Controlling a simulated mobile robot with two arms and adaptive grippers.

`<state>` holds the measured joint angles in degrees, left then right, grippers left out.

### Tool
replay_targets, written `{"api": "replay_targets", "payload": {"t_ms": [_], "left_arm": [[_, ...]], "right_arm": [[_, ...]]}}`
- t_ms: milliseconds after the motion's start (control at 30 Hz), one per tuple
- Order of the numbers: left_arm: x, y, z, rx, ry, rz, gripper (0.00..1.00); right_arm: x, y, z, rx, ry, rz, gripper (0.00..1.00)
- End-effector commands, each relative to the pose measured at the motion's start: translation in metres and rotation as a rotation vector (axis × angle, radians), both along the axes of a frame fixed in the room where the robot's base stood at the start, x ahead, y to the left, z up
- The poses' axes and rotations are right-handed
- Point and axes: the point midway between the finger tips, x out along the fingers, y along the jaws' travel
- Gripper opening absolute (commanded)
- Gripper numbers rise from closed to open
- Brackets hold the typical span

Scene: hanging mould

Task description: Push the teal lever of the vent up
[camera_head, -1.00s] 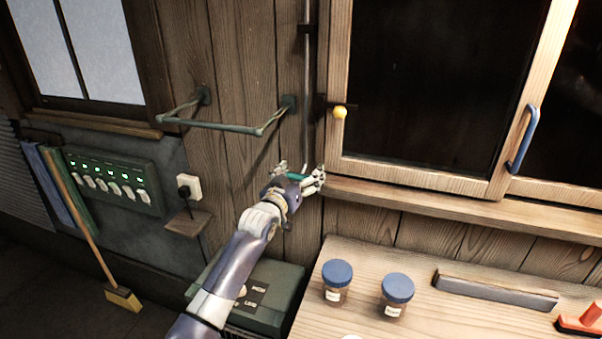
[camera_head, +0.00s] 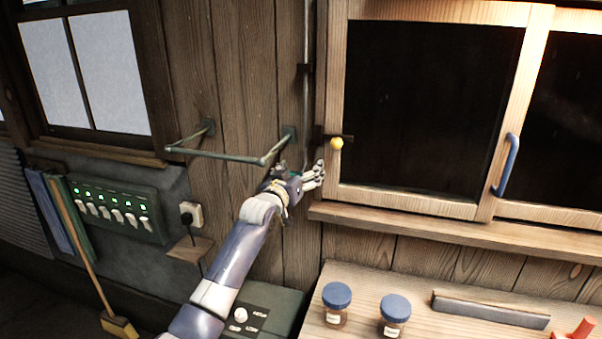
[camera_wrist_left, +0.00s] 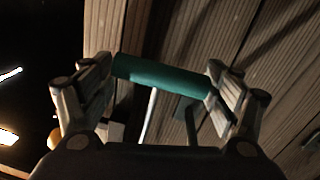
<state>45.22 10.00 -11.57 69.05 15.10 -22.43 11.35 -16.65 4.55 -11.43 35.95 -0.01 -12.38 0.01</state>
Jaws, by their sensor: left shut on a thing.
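The teal lever (camera_wrist_left: 165,77) is a short cylinder lying across between the fingers of my left gripper (camera_head: 302,176). In the left wrist view a finger pad presses on each end of it, and a thin pale rod runs from behind it. In the head view my left gripper is at the wooden wall, just left of the window frame and below the yellow knob, and its fingers hide most of the lever. A thin vertical rod (camera_head: 308,100) runs up the wall above it. My right gripper is not in view.
A green rail (camera_head: 215,154) sticks out from the wall just up and left of my gripper. The yellow knob (camera_head: 336,144) and window sill (camera_head: 400,215) are close on the right. Two blue-lidded jars (camera_head: 337,296) stand on the bench below.

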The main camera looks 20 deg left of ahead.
Motion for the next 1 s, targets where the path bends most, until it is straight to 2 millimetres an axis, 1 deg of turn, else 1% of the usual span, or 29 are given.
{"api": "replay_targets", "payload": {"t_ms": [33,100,233,433,633,767,1000], "left_arm": [[0.000,0.001,0.008,0.004,-0.016,0.002,0.88],[0.000,0.001,0.007,0.003,-0.014,0.001,1.00],[0.000,0.001,0.005,0.002,-0.009,0.002,1.00],[0.000,0.000,0.003,0.001,-0.006,0.001,1.00],[-0.004,0.001,0.002,0.000,-0.005,0.001,1.00],[-0.014,0.002,0.001,0.001,-0.004,0.001,1.00],[-0.046,0.007,0.001,0.001,-0.006,0.001,1.00]], "right_arm": [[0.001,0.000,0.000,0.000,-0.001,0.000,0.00],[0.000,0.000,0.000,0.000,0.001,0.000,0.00],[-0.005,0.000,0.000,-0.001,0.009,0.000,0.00],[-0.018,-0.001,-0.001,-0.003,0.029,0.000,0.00],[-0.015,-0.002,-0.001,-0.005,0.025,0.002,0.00],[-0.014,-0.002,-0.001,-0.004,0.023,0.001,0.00],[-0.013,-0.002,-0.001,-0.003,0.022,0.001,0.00]]}}
